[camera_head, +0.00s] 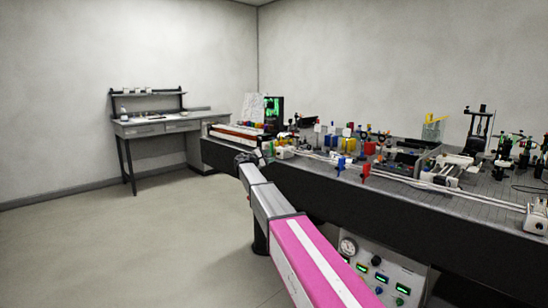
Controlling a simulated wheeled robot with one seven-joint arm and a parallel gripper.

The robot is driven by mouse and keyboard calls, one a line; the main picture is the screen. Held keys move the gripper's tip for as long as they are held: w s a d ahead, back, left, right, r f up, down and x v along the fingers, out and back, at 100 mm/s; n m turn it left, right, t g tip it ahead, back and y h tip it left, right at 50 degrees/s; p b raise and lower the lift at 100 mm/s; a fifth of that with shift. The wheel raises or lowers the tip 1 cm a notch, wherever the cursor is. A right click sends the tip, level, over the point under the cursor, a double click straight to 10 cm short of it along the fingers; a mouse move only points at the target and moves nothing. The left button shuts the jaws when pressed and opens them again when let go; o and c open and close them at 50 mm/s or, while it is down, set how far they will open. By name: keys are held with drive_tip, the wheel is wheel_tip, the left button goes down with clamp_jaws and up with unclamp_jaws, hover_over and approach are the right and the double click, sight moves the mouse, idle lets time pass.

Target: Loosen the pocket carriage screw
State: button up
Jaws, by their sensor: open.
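My arm reaches away from the lower middle of the view toward the near edge of the optical bench (400,205). My gripper (259,154) is small and dark at its far end, beside the bench's left part. It is open, and I see nothing held in it. Small optical parts stand close to it on the bench. I cannot make out the pocket carriage or its screw among the many small parts at this distance.
Red-and-white long boxes (238,132) and a green-lit screen (273,108) stand at the bench's left end. Crowded optics mounts cover the bench top. A panel with a gauge (348,246) is below. A side desk (160,125) stands behind. The floor at left is clear.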

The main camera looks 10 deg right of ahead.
drive_tip(key=v, duration=0.5)
drive_tip(key=shift+s+a, duration=0.15)
drive_tip(key=s+d+f+m+g+y, duration=0.3)
drive_tip(key=s+d+f, duration=0.2)
drive_tip(key=s+f, duration=0.7)
drive_tip(key=s+d+f+m+g+y, duration=0.35)
drive_tip(key=s+d+f, duration=0.25)
drive_tip(key=s+f, duration=0.65)
drive_tip(key=s+a+f+m+g+y, duration=0.1)
drive_tip(key=s+f+m+y, duration=0.3)
drive_tip(key=s, duration=0.9)
drive_tip(key=s+a+f+m+g+y, duration=0.1)
drive_tip(key=s+f+m+g+y, duration=0.2)
drive_tip(key=s+f, duration=0.5)
drive_tip(key=s+y, duration=0.1)
drive_tip(key=s, duration=0.4)
drive_tip(key=shift+m, duration=0.35)
